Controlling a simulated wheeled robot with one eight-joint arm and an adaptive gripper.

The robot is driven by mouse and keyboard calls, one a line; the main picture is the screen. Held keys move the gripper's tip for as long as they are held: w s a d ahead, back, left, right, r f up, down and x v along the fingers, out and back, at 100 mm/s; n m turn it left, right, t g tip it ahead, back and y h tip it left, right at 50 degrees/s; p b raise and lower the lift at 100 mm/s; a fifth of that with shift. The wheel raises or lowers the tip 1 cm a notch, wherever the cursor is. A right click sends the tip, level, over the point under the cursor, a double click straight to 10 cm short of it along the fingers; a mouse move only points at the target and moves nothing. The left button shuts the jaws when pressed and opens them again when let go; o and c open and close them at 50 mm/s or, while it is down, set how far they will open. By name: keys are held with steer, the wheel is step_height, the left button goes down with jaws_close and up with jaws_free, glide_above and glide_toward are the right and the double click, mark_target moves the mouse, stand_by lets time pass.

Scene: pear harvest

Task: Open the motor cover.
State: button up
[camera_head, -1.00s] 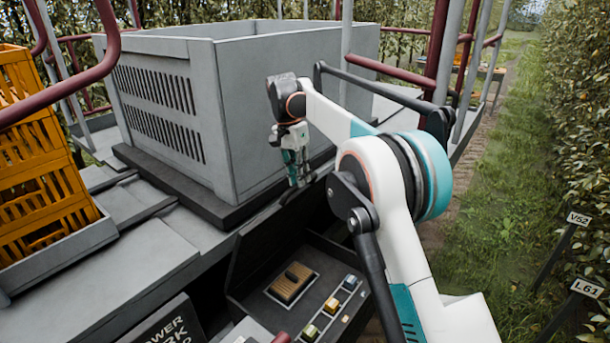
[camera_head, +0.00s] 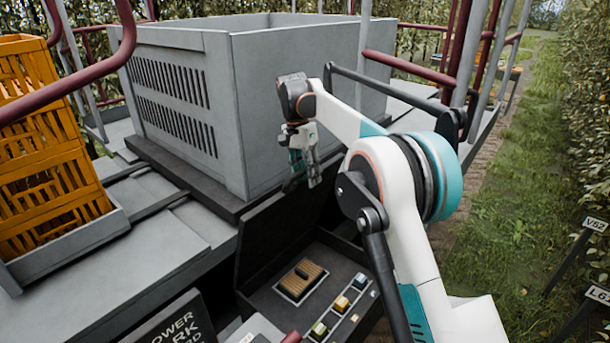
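The motor cover (camera_head: 270,238) is a dark lid standing raised at the back of a dark open box on the platform's side. Inside the box a brown ribbed block (camera_head: 300,280) and a row of small coloured switches (camera_head: 341,304) are exposed. My gripper (camera_head: 304,184) hangs fingers down at the cover's upper edge, in front of the big grey bin. Its two fingers look parted, with nothing seen held between them. Whether a finger touches the cover is too small to tell.
The large grey bin (camera_head: 248,120) stands just behind the cover. Orange crates (camera_head: 50,160) are stacked at the left. Dark red rails (camera_head: 410,68) and grey posts surround the platform. A grass lane (camera_head: 505,180) and a hedge lie to the right.

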steer(key=r, duration=0.5)
steer(key=shift+w+a+r, duration=0.2)
steer(key=shift+w+a, duration=0.1)
steer(key=shift+a, duration=0.05)
steer(key=shift+w+a+r, duration=0.1)
steer(key=shift+a+r, duration=0.05)
steer(key=shift+r, duration=0.25)
steer(key=shift+w+a+r, duration=0.1)
steer(key=shift+r, duration=0.3)
steer(key=shift+s+r, duration=0.1)
steer(key=shift+r, duration=0.1)
